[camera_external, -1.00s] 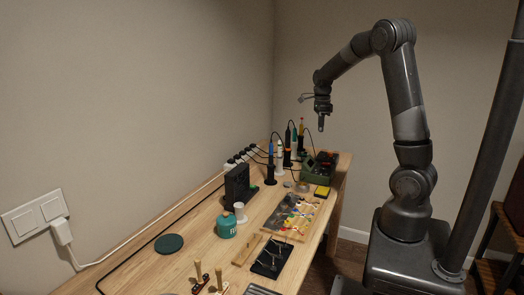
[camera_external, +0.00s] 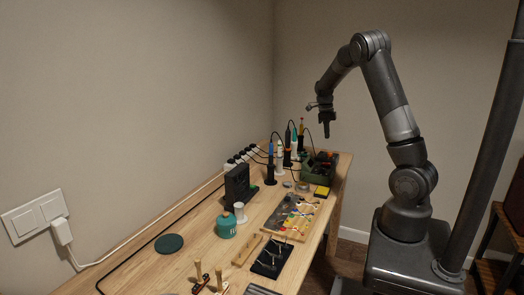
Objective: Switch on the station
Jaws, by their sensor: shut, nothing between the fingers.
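Which object is the station is not certain at this size. A dark upright box (camera_external: 237,186) stands on the wooden bench near the wall. Several upright tools in stands, one with a blue handle (camera_external: 270,160), stand behind it with black cables. A green box (camera_external: 319,167) with dark contents sits at the far right end of the bench. No switch or lamp can be made out. My gripper (camera_external: 327,134) is shut and empty, pointing down. In the picture it is just above the green box; its true distance from it is hard to tell.
A power strip with several plugs (camera_external: 240,158) lies along the wall. A teal pot (camera_external: 226,226), a white spool (camera_external: 240,212), a tray of small coloured parts (camera_external: 293,216) and a yellow-topped box (camera_external: 321,192) stand on the bench. The air around my gripper looks clear.

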